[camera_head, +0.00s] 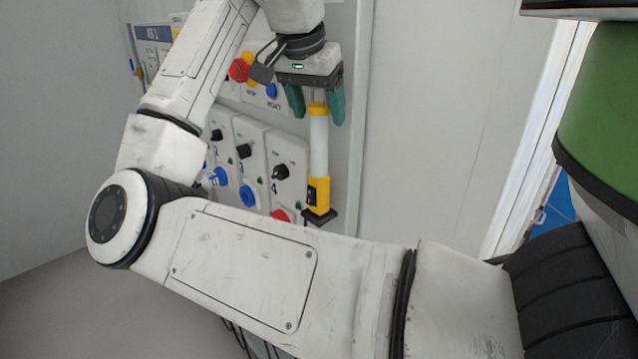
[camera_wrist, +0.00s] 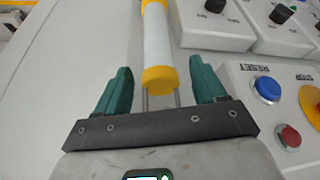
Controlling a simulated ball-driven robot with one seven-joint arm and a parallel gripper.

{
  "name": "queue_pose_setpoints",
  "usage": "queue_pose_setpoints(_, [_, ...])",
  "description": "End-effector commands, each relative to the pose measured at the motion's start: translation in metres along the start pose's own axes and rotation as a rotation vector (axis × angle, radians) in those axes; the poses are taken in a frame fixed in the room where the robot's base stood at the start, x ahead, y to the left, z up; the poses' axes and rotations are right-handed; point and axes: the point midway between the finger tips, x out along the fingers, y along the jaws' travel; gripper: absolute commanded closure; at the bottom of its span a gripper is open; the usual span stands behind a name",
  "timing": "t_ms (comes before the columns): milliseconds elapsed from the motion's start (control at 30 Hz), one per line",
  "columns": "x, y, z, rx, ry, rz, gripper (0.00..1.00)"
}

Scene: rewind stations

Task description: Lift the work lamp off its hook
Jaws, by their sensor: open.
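The work lamp (camera_head: 319,150) hangs upright on the panel, a white tube with a yellow top cap and a yellow lower body with a black switch. In the wrist view its white tube (camera_wrist: 157,38) and yellow cap sit between the green fingers. My gripper (camera_head: 319,108) is open, with one finger on each side of the lamp's top end. It also shows in the wrist view (camera_wrist: 162,85), with gaps between fingers and lamp. Thin metal rods show at the cap. The hook itself is not clearly visible.
Several grey switch boxes with black knobs (camera_head: 281,172) stand close left of the lamp. A blue RESET button (camera_wrist: 267,88) and a red button (camera_wrist: 289,137) are near the gripper. The panel edge (camera_head: 357,130) lies right of the lamp, with bare wall beyond.

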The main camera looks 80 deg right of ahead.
Motion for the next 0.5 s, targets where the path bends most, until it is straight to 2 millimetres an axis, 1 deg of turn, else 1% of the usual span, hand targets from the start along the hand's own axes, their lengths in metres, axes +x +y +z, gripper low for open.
queue_pose_setpoints(100, [-0.0002, -0.0001, 0.0, 0.0, 0.0, 0.0, 0.3])
queue_pose_setpoints(133, [-0.0002, -0.0001, 0.0, 0.0, 0.0, 0.0, 0.32])
queue_pose_setpoints(500, [-0.0005, -0.0001, 0.0, 0.0, 0.0, 0.0, 0.67])
